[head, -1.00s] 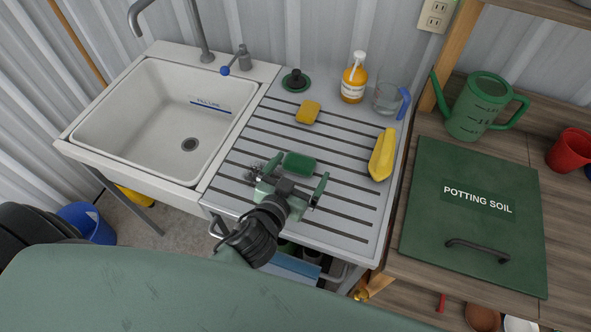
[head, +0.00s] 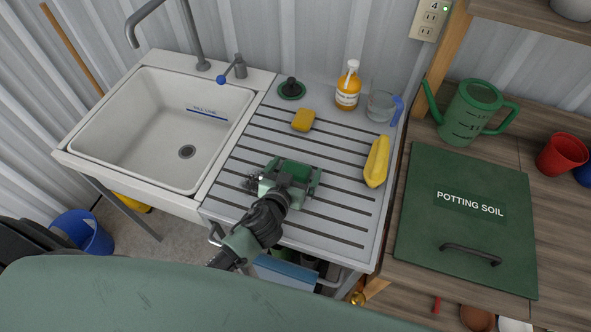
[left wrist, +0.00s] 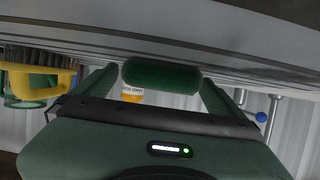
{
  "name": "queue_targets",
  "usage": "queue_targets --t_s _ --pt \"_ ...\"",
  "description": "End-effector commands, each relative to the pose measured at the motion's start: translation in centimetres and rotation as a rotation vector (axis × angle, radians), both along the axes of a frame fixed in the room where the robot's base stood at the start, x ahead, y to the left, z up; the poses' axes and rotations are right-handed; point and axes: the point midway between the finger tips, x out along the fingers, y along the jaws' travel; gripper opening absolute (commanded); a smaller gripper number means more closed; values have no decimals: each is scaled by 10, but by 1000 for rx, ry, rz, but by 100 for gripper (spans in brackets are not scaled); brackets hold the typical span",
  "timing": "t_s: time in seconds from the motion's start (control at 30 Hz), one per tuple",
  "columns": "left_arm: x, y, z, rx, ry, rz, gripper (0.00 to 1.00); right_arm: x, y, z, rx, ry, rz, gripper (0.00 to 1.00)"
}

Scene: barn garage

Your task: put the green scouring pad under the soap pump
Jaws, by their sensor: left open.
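The green scouring pad (head: 291,167) lies on the ribbed drainboard (head: 225,200). My left gripper (head: 294,171) is open around it, one finger on each side. In the left wrist view the pad (left wrist: 160,75) shows between the two spread fingers (left wrist: 163,88); I cannot tell whether they touch it. The soap pump (head: 347,90), an orange bottle with a white pump top, stands upright at the back of the drainboard. Part of it also shows in the left wrist view (left wrist: 132,95). My right gripper is not in view.
A yellow sponge (head: 303,120), a dark green plug (head: 291,89), a glass cup (head: 380,106) and a yellow brush (head: 377,163) stand or lie on the drainboard. The sink (head: 150,130) is at left. A potting soil lid (head: 465,225) lies at right.

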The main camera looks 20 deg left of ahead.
Motion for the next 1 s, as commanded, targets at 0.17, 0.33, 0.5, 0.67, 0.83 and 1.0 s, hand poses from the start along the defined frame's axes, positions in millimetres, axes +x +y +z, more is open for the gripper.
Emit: queue_targets --t_s 0.17,0.33,0.5,0.67,0.83,1.0 --pt "0 0 0 0 0 0 64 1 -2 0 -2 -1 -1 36" --pt "0 0 0 0 0 0 37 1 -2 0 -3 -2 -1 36" --pt "0 0 1 0 0 0 37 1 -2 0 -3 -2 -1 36" --pt "0 0 10 -2 -2 2 37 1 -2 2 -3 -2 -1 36" --pt "0 0 39 -1 -5 -1 37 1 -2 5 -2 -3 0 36" --pt "0 0 90 -3 -8 -1 37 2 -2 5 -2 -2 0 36"
